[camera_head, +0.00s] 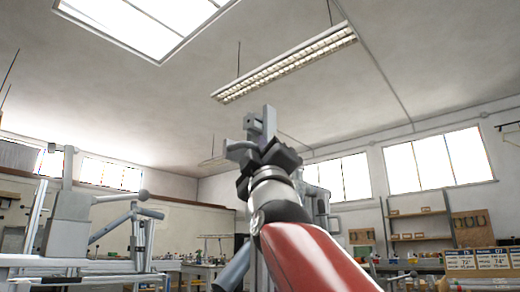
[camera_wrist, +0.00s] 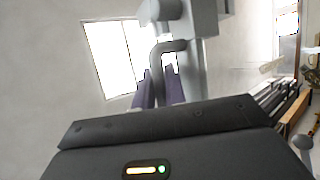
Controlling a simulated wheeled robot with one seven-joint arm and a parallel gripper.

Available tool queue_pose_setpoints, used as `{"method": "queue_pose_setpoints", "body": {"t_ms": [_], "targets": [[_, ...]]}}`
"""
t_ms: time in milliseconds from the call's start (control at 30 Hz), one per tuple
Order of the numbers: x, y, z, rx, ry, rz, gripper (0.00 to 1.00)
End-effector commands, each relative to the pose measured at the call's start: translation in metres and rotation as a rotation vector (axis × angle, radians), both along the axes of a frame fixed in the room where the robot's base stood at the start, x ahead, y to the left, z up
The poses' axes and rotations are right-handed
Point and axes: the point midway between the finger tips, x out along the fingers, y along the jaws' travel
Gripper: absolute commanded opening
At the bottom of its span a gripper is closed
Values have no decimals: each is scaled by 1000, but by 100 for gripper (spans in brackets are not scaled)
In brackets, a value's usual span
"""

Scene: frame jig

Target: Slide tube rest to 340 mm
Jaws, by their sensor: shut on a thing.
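My gripper (camera_head: 262,152) is raised in the middle of the head view, above my red forearm. In the wrist view its two purple-grey fingers (camera_wrist: 160,92) are shut on a bent grey rod (camera_wrist: 166,47). The rod joins a grey block and upright bar (camera_wrist: 204,20), which looks like the tube rest. In the head view this grey piece (camera_head: 269,119) stands above the fingers, with a small block at its left. Its lower part is hidden by my gripper. I cannot read a scale or position in either view.
A grey frame jig (camera_head: 68,234) with a slanted blue-grey tube (camera_head: 112,226) and ball-ended levers stands at the left. Shelves (camera_head: 418,226) and signs with numbers (camera_head: 476,259) are at the right. A hanging lamp (camera_head: 285,65) is overhead. Benches lie far behind.

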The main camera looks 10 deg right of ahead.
Motion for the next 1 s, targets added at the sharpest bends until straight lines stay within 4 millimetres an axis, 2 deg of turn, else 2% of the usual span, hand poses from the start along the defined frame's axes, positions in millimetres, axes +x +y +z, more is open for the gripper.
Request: {"method": "queue_pose_setpoints", "body": {"t_ms": [100, 367, 400, 433, 700, 833, 1000], "targets": [[-1, 0, 11, 1, -2, -1, 0], [-1, 0, 9, 0, -4, 1, 0], [-1, 0, 9, 0, -4, 1, 15], [-1, 0, 9, 0, -4, 1, 19], [-1, 0, 8, 0, -2, 0, 21], [-7, 0, 1, -1, -4, -1, 21], [-26, 1, -23, 0, -3, -1, 21]]}}
